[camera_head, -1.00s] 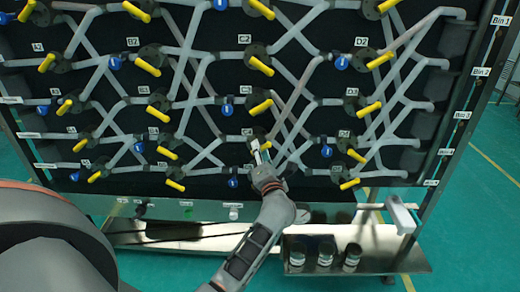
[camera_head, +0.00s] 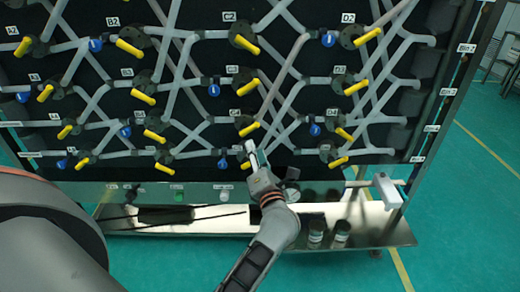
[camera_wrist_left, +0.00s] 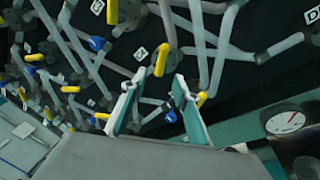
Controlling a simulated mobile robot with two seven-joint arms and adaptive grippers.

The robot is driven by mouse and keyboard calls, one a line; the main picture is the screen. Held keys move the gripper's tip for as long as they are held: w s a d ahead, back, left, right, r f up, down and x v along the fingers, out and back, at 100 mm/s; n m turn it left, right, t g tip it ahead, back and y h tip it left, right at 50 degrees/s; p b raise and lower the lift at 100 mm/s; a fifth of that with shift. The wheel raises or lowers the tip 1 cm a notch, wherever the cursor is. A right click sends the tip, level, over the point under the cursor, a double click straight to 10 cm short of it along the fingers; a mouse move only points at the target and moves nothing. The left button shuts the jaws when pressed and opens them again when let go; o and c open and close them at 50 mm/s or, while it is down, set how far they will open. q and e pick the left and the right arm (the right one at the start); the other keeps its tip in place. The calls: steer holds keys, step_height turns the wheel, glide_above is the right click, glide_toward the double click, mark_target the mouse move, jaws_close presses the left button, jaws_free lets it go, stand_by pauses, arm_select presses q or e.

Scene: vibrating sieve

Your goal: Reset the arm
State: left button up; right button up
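My left gripper (camera_head: 252,149) is in front of the lower middle of the dark pipe panel, its arm rising from the bottom edge. In the head view it is just below a yellow valve handle (camera_head: 249,129). In the left wrist view the two fingers of the gripper (camera_wrist_left: 157,88) stand apart with nothing held between them. A yellow handle (camera_wrist_left: 161,60) shows beyond the gap; I cannot tell how far off it is. My right gripper is in neither view.
The panel (camera_head: 330,110) carries grey pipes, yellow handles and blue valves. Below it is a metal shelf (camera_head: 375,228) with dark jars (camera_head: 316,235), partly behind my arm. A white box-like part (camera_head: 388,190) juts out at the lower right. A round gauge (camera_wrist_left: 285,122) shows in the wrist view.

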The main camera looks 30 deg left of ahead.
arm_select(q)
steer(key=s+d+f+m+t+h, duration=0.4)
steer(key=d+m+h, duration=0.3)
steer(key=m, duration=0.6)
steer(key=s+d+f+m+t+h, duration=0.2)
steer(key=s+d+f+m+h, duration=0.4)
steer(key=m, duration=0.7)
steer(key=s+d+f+m+g+h, duration=0.1)
steer(key=s+f+m+g, duration=0.3)
steer(key=s+f+m, duration=0.2)
steer(key=s+f+m+g+h, duration=0.1)
steer(key=s+f+m+g, duration=0.4)
steer(key=s+f, duration=0.5)
step_height(320, 180, down, 4)
steer(key=shift+d+f+m+h, duration=0.1)
steer(key=shift+d+m+h, duration=0.3)
steer(key=shift+m, duration=0.4)
